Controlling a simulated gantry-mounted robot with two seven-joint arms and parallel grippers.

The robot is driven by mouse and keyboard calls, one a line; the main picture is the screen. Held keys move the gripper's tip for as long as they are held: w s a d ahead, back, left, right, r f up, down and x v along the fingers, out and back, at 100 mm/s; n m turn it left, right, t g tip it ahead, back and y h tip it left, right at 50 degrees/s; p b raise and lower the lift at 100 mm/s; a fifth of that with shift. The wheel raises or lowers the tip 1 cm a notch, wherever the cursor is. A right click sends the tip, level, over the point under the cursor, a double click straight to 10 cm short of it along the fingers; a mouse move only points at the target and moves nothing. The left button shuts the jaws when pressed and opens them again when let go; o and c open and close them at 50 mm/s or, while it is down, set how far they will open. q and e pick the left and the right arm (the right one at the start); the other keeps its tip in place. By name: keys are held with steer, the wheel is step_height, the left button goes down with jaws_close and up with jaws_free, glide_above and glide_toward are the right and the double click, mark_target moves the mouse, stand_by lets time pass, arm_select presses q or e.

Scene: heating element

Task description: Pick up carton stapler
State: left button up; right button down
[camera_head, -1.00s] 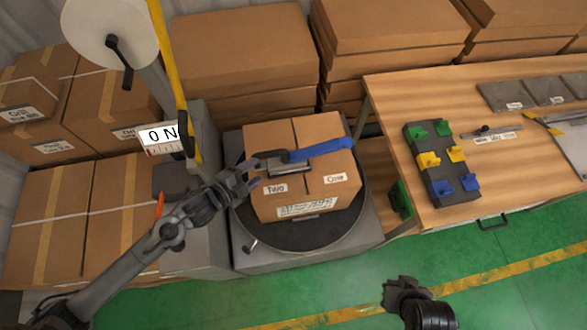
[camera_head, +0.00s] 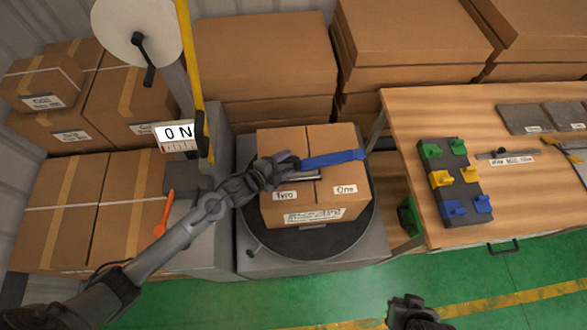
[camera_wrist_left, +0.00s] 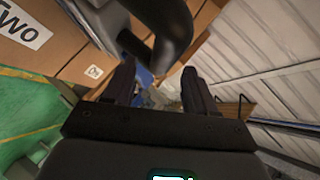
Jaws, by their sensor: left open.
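The carton stapler (camera_head: 333,158), with a long blue part and a grey metal plate, lies on top of the taped cardboard box (camera_head: 315,215) marked "Two" and "One". My left gripper (camera_head: 283,166) is at the stapler's left end and hides that end. In the left wrist view my left gripper (camera_wrist_left: 160,78) has its two fingers apart. The stapler's dark curved part (camera_wrist_left: 165,35) is just beyond the fingertips, and I cannot tell whether it touches them. My right gripper (camera_head: 405,305) is low at the bottom edge, away from the box; its jaws are unclear.
The box sits on a round dark turntable (camera_head: 300,245). A post with an "0 N" display (camera_head: 175,135) and a film roll (camera_head: 135,30) stands left of it. A wooden table (camera_head: 410,120) with a coloured-clip holder (camera_head: 455,182) is at right. Stacked cartons (camera_head: 265,60) fill the back.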

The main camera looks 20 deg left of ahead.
arm_select(q)
steer(key=shift+w+d+f, duration=0.2)
steer(key=shift+w+f, duration=0.1)
steer(key=shift+w, duration=0.25)
steer(key=shift+c, duration=0.3)
jaws_close()
steer(key=shift+s, duration=0.1)
stand_by(0.6)
steer(key=shift+r, duration=0.15)
